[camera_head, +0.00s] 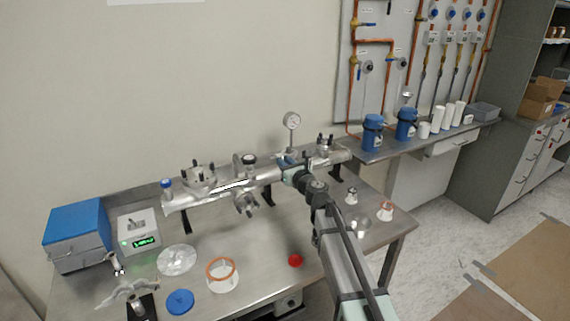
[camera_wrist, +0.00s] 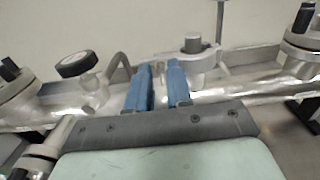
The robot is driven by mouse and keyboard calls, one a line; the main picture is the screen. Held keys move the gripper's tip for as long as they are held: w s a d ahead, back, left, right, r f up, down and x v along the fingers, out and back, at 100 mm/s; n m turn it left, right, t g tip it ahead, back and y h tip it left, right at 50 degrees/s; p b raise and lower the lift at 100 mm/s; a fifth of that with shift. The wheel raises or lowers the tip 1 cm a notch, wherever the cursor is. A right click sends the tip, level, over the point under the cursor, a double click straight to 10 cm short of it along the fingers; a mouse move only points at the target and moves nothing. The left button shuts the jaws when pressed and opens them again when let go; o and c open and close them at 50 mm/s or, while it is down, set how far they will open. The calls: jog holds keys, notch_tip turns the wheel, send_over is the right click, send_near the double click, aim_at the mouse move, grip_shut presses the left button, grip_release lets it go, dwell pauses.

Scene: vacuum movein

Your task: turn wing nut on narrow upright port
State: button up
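A silvery metal tube (camera_head: 222,192) with several ports runs along the bench. Just beyond and to the right is a narrow upright port with a grey top (camera_wrist: 193,44) and a pale clamp ring (camera_wrist: 190,62). The left finger partly covers the clamp's left end. I cannot make out the wing nut.
A flanged port with dark studs (camera_head: 325,145) stands right, another (camera_head: 198,176) left, and a dark-capped port (camera_head: 246,159) between. Loose parts, including a red ball (camera_head: 295,260), lie on the front of the bench.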

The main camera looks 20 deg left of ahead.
jog(key=shift+c, duration=0.3)
grip_shut()
jog(key=shift+f+n, duration=0.2)
jog(key=shift+n, duration=8.4)
jog(key=shift+f+n, duration=0.15)
jog(key=shift+n, duration=8.45)
